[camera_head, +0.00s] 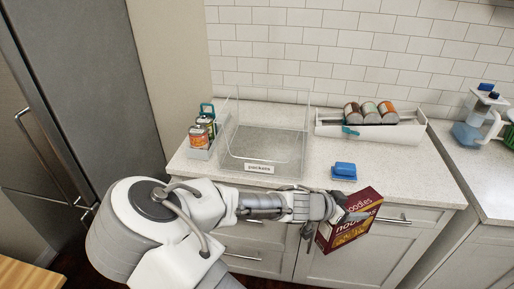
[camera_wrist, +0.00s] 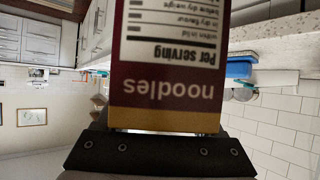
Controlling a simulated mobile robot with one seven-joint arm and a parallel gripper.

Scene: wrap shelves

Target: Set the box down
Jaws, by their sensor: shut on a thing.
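A dark red noodles box (camera_head: 352,220) with a yellow lower part hangs tilted in front of the counter's front edge, right of centre in the head view. My gripper (camera_head: 338,207) is shut on it, and the fingers are mostly hidden by the box. In the wrist view the box (camera_wrist: 168,75) fills the middle, with its lettering upside down, close against the gripper. A clear open bin (camera_head: 262,145) labelled "packets" stands on the counter, left of the box.
A blue object (camera_head: 343,171) lies on the counter near the box. A white tray of cans (camera_head: 370,125) stands at the back right, and a smaller holder with cans (camera_head: 203,135) at the left. The countertop (camera_head: 400,172) right of the blue object is clear.

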